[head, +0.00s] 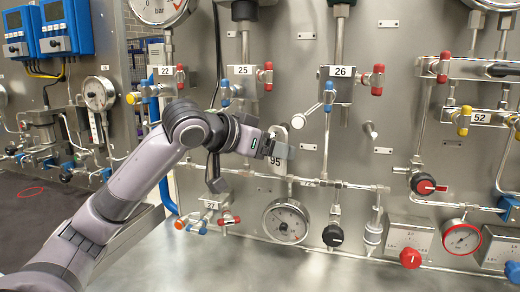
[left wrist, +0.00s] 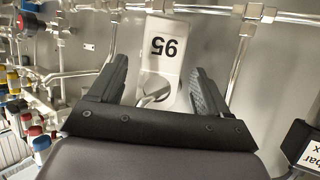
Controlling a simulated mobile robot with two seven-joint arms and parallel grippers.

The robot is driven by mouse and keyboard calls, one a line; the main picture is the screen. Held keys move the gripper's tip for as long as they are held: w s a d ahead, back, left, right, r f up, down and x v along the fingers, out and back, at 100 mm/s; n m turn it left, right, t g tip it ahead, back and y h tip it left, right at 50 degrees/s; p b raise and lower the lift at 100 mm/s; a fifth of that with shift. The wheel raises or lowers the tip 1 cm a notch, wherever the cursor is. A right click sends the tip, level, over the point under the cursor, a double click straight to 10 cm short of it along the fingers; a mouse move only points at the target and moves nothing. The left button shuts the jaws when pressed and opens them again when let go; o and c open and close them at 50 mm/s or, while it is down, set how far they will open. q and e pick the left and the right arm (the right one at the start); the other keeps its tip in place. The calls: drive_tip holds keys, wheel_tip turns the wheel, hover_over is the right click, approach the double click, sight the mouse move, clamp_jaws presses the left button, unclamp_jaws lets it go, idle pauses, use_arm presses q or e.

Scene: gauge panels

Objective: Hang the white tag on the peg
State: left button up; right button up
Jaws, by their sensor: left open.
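The white tag (head: 276,163) is marked 95 and stands upright against the metal panel, partly hidden by my left gripper in the head view. In the left wrist view the tag (left wrist: 166,48) appears upside down, with a rounded silver knob (left wrist: 155,94) at its hole end. I cannot tell whether the tag hangs on that knob. My left gripper (head: 282,150) is open, and its fingers (left wrist: 160,84) lie either side of the tag with gaps. A short peg (head: 371,130) with a pale round end projects from the panel further right and is bare. My right gripper is not in view.
A horizontal pipe (head: 345,185) runs below. A pressure gauge (head: 286,221) sits lower down. The steel surface (head: 260,268) in front is clear.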

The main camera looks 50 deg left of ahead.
use_arm(q)
drive_tip(key=s+b, duration=0.6)
drive_tip(key=s, duration=0.7)
drive_tip(key=shift+a+r, duration=0.15)
drive_tip(key=shift+r, duration=0.05)
